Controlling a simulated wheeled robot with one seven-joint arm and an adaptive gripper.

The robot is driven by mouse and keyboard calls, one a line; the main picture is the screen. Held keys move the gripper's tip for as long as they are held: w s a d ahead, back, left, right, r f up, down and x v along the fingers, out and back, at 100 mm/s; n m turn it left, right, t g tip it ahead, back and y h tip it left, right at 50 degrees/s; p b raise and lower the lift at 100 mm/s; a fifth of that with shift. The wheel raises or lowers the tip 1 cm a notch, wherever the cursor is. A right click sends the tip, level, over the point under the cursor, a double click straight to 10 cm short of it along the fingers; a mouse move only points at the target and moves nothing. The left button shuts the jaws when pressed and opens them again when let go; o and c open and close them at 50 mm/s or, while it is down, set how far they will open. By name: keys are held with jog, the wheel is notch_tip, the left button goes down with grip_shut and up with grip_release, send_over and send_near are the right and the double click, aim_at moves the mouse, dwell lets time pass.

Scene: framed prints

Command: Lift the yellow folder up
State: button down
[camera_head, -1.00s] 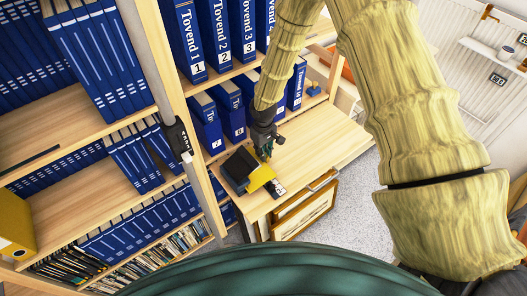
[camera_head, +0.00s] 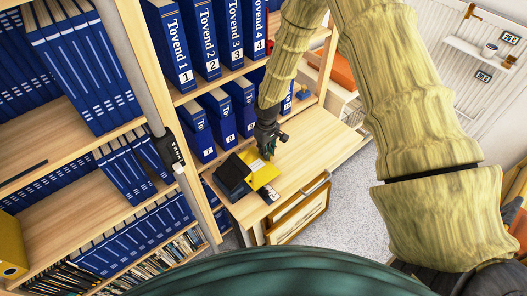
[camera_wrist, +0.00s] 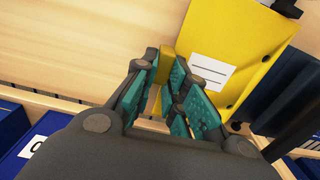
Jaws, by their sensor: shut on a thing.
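The yellow folder (camera_head: 260,174) is at the wooden desk in the head view, beside a dark box-like object. It has a white label, which shows in the wrist view on the folder's face (camera_wrist: 240,38). My gripper (camera_head: 268,150) reaches down to the folder's far edge. In the wrist view its teal-padded fingers (camera_wrist: 165,90) are closed around a yellow edge of the folder. The fingers hide part of that edge. I cannot tell how far the folder is off the desk.
The dark box-like object (camera_head: 232,174) is close to the folder's left side. Blue numbered binders (camera_head: 220,118) stand on the shelf behind the desk (camera_head: 312,150). The desk to the right of my gripper is clear. A framed print (camera_head: 300,214) leans below the desk's front edge.

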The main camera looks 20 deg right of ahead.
jog(key=c, duration=1.4)
grip_release()
jog(key=shift+o, duration=0.2)
jog(key=shift+r, duration=0.1)
notch_tip(320, 180, up, 12)
